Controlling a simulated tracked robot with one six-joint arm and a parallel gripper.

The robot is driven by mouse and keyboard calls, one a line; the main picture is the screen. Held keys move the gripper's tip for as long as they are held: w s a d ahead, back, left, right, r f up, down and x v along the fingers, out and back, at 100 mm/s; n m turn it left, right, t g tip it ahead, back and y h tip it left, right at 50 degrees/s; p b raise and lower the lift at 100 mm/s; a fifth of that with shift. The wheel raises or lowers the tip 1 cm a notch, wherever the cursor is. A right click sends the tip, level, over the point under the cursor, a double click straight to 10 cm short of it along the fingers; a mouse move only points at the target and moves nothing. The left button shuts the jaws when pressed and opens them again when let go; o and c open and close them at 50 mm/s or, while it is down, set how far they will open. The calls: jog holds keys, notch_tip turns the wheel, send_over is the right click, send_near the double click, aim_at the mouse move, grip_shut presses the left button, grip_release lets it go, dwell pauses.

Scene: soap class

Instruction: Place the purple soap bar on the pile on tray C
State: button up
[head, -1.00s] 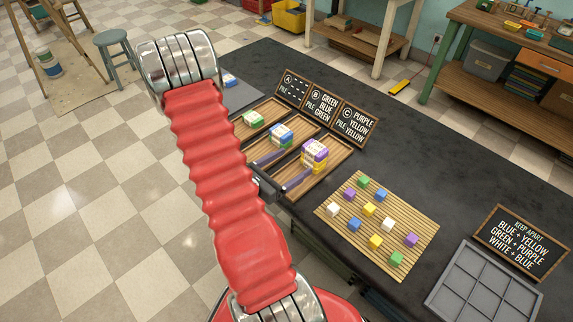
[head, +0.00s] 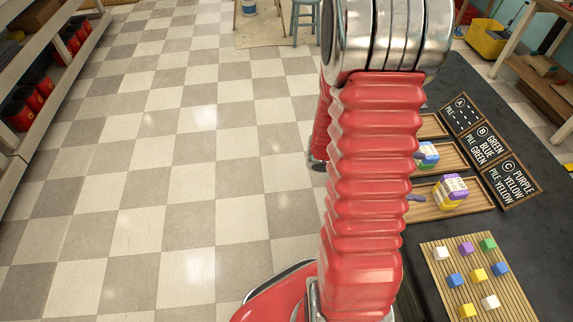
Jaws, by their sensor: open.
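A pile of soap (head: 451,191) stands on tray C (head: 478,198), the front wooden tray. Its upper part is purple with a pale label and its lower part is yellow. My gripper (head: 415,198) is mostly hidden behind my red arm. One purplish finger tip shows at the left end of tray C, apart from the pile. The gripper is open, and nothing shows held in it.
Tray B (head: 450,157), behind tray C, holds a blue, white and green pile. Sign boards (head: 488,145) stand right of the trays. A slatted mat (head: 433,250) with several coloured cubes lies in front. Open floor lies left.

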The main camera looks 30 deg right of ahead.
jog(key=w+a+r+m+t+y, duration=0.2)
jog(key=w+a+r+t+y, duration=0.1)
jog(key=a, duration=0.9)
jog(key=w+a+r+m+t+y, duration=0.2)
jog(key=w+a+r+t+y, duration=0.2)
jog(key=a, duration=0.9)
jog(key=w+a+r+m+t+y, duration=0.3)
jog(key=a+r, duration=0.5)
jog(key=a, duration=0.4)
jog(key=w+t+y, duration=0.1)
jog(key=t+y, duration=0.1)
jog(key=t, duration=0.1)
jog(key=shift+w+a+r+t, duration=0.15)
jog(key=shift+w+r+t, duration=0.05)
jog(key=shift+r+t, duration=0.2)
